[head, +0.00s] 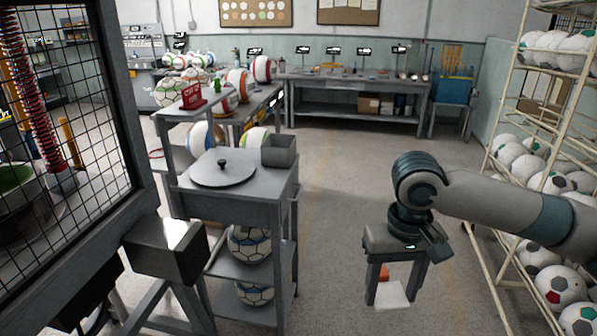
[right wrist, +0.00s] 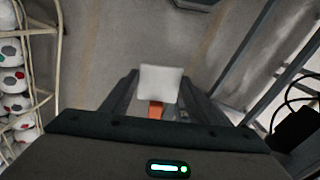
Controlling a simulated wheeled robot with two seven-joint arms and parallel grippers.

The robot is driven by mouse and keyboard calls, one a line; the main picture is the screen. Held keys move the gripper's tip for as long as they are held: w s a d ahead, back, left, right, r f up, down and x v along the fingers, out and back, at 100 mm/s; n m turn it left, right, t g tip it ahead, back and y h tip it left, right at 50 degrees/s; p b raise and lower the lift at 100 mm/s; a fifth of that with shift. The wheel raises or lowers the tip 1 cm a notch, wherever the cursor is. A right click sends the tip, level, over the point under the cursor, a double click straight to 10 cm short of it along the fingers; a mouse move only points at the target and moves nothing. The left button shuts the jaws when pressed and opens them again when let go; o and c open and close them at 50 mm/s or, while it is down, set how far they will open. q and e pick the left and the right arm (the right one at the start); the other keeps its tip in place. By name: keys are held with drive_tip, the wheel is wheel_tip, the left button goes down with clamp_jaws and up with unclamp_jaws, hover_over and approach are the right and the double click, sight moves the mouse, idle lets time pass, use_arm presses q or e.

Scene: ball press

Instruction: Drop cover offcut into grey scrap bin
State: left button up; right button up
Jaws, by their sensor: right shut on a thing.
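My right gripper (head: 392,287) hangs over the open floor at the right, fingers pointing down. It is shut on the cover offcut (head: 394,295), a pale, roughly square piece with an orange part at its upper end. In the right wrist view the offcut (right wrist: 160,82) sits between the two fingers of the gripper (right wrist: 160,100). A small open grey bin (head: 280,154), which looks like the scrap bin, stands on the top of the grey cart, left of and beyond my right gripper. The inside bottom of the bin is hidden. My left gripper is not in view.
The grey cart (head: 245,195) also carries a round lid with a black knob (head: 222,168), with balls on its lower shelves. A mesh guard (head: 75,140) stands at the left. A wire ball rack (head: 490,195) is close on the right. The floor between is clear.

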drive_tip(key=shift+s+f, duration=0.1)
drive_tip(key=shift+f, duration=0.6)
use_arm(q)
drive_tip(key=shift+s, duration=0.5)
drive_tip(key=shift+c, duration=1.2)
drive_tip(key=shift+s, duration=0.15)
use_arm(e)
drive_tip(key=s+f, duration=0.4)
drive_tip(key=f, duration=0.5)
drive_tip(key=s+f, duration=0.4)
drive_tip(key=f, duration=0.6)
drive_tip(key=shift+s+f, duration=0.25)
